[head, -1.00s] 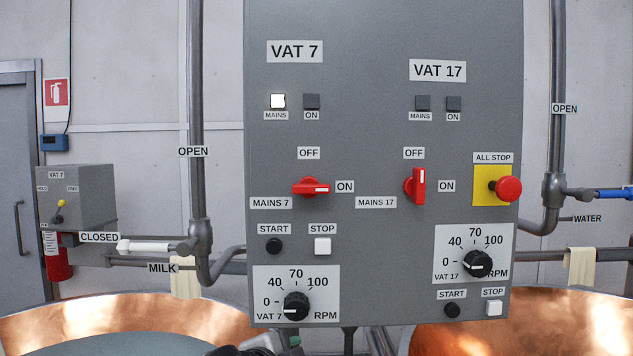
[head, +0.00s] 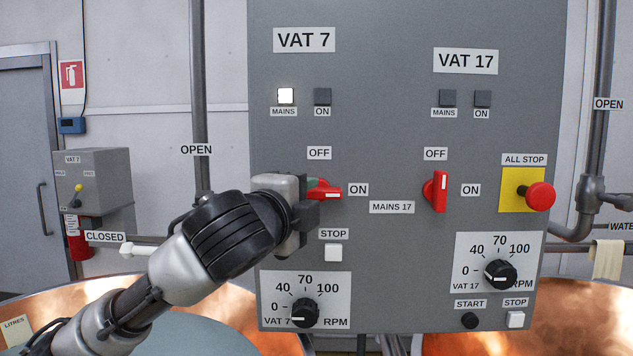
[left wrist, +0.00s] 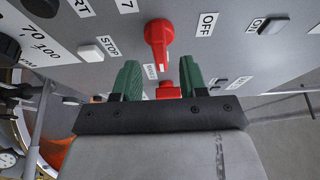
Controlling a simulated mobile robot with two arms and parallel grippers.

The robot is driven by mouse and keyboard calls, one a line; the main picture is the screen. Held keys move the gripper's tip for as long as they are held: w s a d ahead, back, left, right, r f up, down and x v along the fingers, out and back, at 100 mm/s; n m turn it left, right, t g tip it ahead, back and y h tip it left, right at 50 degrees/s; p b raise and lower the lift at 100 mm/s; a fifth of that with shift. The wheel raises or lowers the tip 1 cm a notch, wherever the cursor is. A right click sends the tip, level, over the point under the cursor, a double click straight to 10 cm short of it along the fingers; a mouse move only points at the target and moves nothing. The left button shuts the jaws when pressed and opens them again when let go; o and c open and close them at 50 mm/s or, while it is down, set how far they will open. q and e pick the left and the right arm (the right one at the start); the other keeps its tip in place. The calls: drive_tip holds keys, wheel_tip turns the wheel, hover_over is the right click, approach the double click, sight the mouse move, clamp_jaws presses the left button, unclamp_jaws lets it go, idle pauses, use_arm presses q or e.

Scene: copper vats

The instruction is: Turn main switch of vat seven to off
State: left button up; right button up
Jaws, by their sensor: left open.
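The red main switch of vat seven (head: 330,193) is on the grey panel, its white mark towards the ON label (head: 358,190). The OFF label (head: 319,153) is above it. My left gripper (head: 312,198) is at the switch from the left and hides part of it and the MAINS 7 label. In the left wrist view the switch (left wrist: 158,38) lies just ahead of the spread green fingers, its lower end in line with the gap between them. Contact cannot be told. The right gripper is not in view.
The red vat seventeen switch (head: 440,191) is upright to the right, with the red all-stop button (head: 540,195) beyond. The vat seven STOP button (head: 333,252) and speed dial (head: 305,312) sit below. Copper vats (head: 95,300) stand under the panel.

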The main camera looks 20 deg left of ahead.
sight(316, 195)
use_arm(q)
drive_tip(key=w, duration=0.1)
drive_tip(key=w+p, duration=0.1)
drive_tip(key=w, duration=0.2)
drive_tip(key=shift+w+d+p, duration=0.25)
drive_tip(key=shift+d+p, duration=0.05)
drive_tip(key=shift+c, duration=0.3)
drive_tip(key=shift+s, duration=0.15)
clamp_jaws()
